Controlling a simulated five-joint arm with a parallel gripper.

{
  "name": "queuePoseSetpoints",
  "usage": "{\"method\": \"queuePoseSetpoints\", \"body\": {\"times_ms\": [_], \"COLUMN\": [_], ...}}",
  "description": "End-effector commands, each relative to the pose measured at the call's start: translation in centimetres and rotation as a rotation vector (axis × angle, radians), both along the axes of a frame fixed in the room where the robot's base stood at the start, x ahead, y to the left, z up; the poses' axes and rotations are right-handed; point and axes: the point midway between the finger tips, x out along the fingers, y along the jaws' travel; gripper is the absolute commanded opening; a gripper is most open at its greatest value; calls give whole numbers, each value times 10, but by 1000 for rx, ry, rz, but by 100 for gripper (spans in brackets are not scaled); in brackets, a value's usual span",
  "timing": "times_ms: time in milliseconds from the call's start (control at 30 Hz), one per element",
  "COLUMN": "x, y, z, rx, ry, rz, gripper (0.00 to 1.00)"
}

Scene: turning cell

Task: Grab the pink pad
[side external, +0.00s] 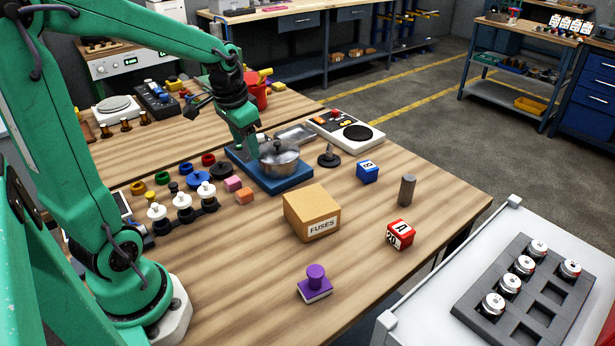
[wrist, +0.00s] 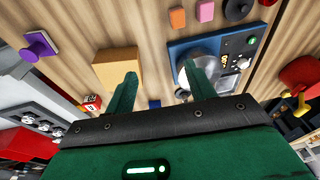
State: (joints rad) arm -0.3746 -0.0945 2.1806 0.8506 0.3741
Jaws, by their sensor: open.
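The pink pad (side external: 233,184) is a small block on the wooden table, left of the blue plate, beside an orange block (side external: 244,196). In the wrist view the pink pad (wrist: 206,10) shows at the top edge, right of the orange block. My gripper (side external: 251,152) is above the blue plate (side external: 299,181) with its metal pot (side external: 279,160), up and to the right of the pad. In the wrist view my gripper (wrist: 160,72) has its fingers apart with nothing held between them.
A cardboard FUSES box (side external: 311,214) stands in front of the plate. Dark discs, coloured rings and white-topped pegs (side external: 182,201) crowd the table left of the pad. A purple-handled stamp (side external: 315,280) and red block (side external: 400,235) stand near the front. Bare wood lies left of the box.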

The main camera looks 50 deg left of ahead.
Motion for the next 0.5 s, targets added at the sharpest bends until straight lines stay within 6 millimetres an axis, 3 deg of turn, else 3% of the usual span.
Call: {"method": "queuePoseSetpoints", "body": {"times_ms": [200,500], "x": [12,14], "y": [46,102], "z": [-35,-87], "rx": [-18,-57], "ry": [79,163], "rz": [7,4], "gripper": [55,55]}}
